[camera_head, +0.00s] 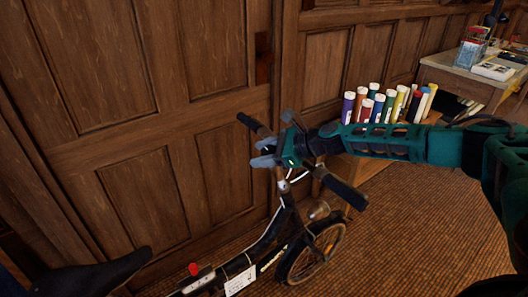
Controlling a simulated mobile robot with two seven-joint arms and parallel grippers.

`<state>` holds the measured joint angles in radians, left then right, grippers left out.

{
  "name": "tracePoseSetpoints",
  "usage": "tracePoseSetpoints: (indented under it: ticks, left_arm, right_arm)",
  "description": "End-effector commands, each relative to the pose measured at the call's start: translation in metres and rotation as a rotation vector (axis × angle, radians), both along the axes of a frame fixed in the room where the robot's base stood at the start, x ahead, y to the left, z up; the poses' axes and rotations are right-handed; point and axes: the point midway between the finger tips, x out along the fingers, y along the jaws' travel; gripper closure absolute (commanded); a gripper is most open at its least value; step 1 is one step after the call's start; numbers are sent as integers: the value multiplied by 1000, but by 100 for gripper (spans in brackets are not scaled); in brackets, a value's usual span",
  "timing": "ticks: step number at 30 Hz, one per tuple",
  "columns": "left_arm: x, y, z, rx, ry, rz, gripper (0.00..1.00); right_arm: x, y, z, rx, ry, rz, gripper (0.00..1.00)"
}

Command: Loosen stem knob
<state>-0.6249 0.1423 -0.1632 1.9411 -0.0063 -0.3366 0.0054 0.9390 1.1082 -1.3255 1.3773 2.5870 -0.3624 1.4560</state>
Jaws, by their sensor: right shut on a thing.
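A black two-wheeler with handlebars (343,190) stands by the panelled wall, its wheel (313,254) on the floor. Its dark stem (276,226) rises to the bar. My right gripper (264,152) comes in from the right on a green arm, at the top of the stem between the two grips. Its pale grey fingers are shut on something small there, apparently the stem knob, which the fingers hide. My left gripper is not in view.
A red knob (193,268) and a white tag (240,281) are on the low frame. A dark pointed shape (95,276), perhaps a saddle, is at lower left. Coloured tubes (388,105) stand behind my right arm. A desk (462,82) is at upper right. Woven floor lies open at right.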

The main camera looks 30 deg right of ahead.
Motion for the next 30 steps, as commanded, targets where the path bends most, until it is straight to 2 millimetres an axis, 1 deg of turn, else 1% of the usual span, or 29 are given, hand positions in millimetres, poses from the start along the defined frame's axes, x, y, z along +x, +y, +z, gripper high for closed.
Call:
tracePoseSetpoints:
  ticks: [6,15,21,30]
  left_arm:
    - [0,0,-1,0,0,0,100]
    - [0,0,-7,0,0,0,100]
    - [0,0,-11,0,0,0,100]
    - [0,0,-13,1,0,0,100]
  right_arm:
    - [1,2,1,1,59,176,79]
    - [-3,6,0,-1,134,389,79]
    - [-5,7,1,-3,166,484,79]
    - [-7,8,2,-7,187,550,79]
